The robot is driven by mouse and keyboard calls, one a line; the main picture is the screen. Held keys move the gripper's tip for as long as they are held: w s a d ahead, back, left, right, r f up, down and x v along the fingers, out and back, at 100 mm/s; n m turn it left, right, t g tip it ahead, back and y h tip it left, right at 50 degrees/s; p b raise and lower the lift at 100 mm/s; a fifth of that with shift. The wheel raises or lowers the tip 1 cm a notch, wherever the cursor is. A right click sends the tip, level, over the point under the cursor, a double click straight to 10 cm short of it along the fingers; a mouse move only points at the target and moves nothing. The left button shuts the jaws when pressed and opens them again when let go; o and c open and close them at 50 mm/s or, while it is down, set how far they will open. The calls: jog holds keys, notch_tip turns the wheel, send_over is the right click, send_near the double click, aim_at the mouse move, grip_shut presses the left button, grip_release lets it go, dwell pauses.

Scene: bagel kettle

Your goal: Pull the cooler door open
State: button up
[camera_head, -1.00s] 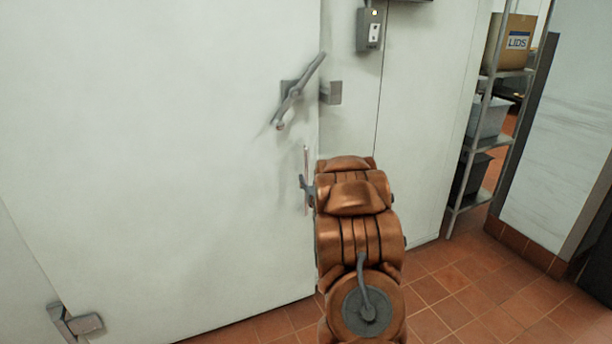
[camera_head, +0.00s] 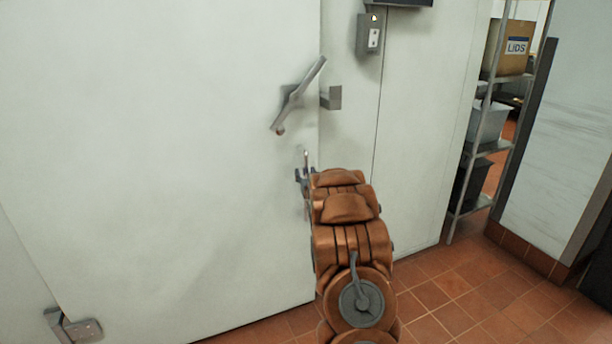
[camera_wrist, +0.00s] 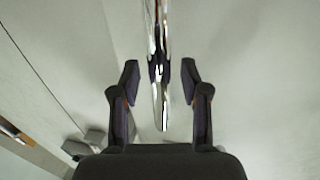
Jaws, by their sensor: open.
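The cooler door (camera_head: 170,130) is a large pale panel that looks closed in the head view. A grey slanted handle (camera_head: 300,93) is mounted near its right edge, beside a small latch block (camera_head: 331,97) on the frame. My gripper (camera_head: 304,178) is just below the handle's lower end in the head view, partly hidden by my copper arm. In the wrist view, my gripper (camera_wrist: 160,80) is open, with its two fingers spread apart. A shiny metal bar (camera_wrist: 160,100) shows between them, its lower end free. I cannot tell whether a finger touches it.
A hinge (camera_head: 75,327) is at the door's lower left. A switch box (camera_head: 369,35) is on the wall to the right. A metal shelf rack (camera_head: 478,146) with bins and a box marked LIDS (camera_head: 514,47) stands farther right. The tiled floor (camera_head: 450,290) in front of it is clear.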

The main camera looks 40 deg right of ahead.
grip_shut()
dwell(0.4)
jog(key=shift+f, duration=0.1)
